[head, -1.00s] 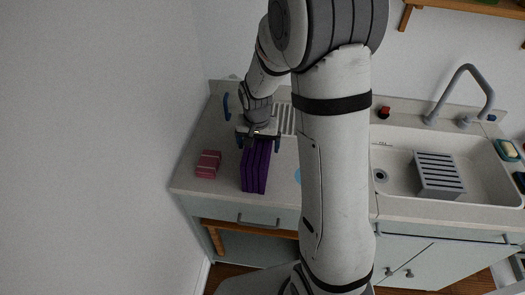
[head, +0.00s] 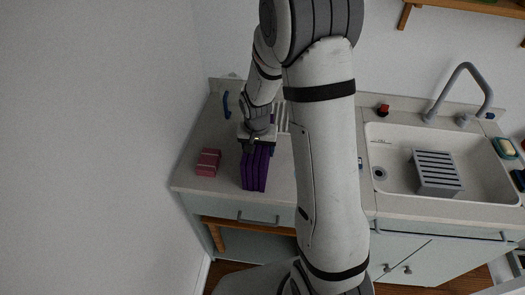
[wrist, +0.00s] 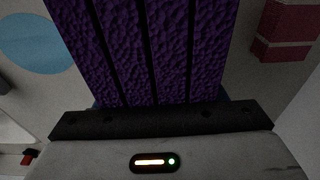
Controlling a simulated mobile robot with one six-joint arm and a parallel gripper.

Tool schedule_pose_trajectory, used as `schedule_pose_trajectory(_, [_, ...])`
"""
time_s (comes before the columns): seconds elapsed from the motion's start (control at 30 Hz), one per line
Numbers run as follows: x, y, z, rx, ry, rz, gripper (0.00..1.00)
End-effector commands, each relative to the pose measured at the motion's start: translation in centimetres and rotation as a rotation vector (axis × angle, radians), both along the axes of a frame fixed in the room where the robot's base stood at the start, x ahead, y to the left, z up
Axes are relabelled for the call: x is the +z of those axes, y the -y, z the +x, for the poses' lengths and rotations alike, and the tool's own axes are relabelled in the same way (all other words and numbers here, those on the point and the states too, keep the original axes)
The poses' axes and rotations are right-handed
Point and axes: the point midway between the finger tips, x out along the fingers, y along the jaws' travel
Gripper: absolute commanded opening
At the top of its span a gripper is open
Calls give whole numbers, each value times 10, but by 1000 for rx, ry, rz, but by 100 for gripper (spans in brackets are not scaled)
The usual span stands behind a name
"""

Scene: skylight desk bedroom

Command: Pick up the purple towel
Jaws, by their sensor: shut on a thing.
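The purple towel (head: 254,170) stands folded on the left part of the counter, its several layers side by side. In the wrist view the towel (wrist: 160,50) fills the middle, right up against the gripper. My gripper (head: 257,147) is at the towel's top end and is shut on it. The fingertips are mostly hidden by the towel and the gripper body. I cannot tell whether the towel's lower end touches the counter.
A pink block-like item (head: 207,162) lies just left of the towel. A light blue disc (wrist: 38,43) shows in the wrist view. A sink (head: 395,150) with a grey slatted box (head: 437,174) is to the right. A blue handle-like object (head: 226,104) is behind.

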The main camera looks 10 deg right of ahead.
Motion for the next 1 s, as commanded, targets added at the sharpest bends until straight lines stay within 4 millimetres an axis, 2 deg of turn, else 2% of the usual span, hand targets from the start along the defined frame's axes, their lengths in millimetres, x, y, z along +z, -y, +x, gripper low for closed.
schedule_pose_trajectory(0.03, [0,0,0,0,0,0,48])
schedule_pose_trajectory(0.2, [0,0,0,0,0,0,35])
schedule_pose_trajectory(0.5, [5,0,1,0,2,0,35])
schedule_pose_trajectory(0.67, [28,-1,1,-1,7,1,35])
schedule_pose_trajectory(0.9, [76,-1,1,0,6,1,35])
schedule_pose_trajectory(1.0, [88,-1,2,8,4,1,35])
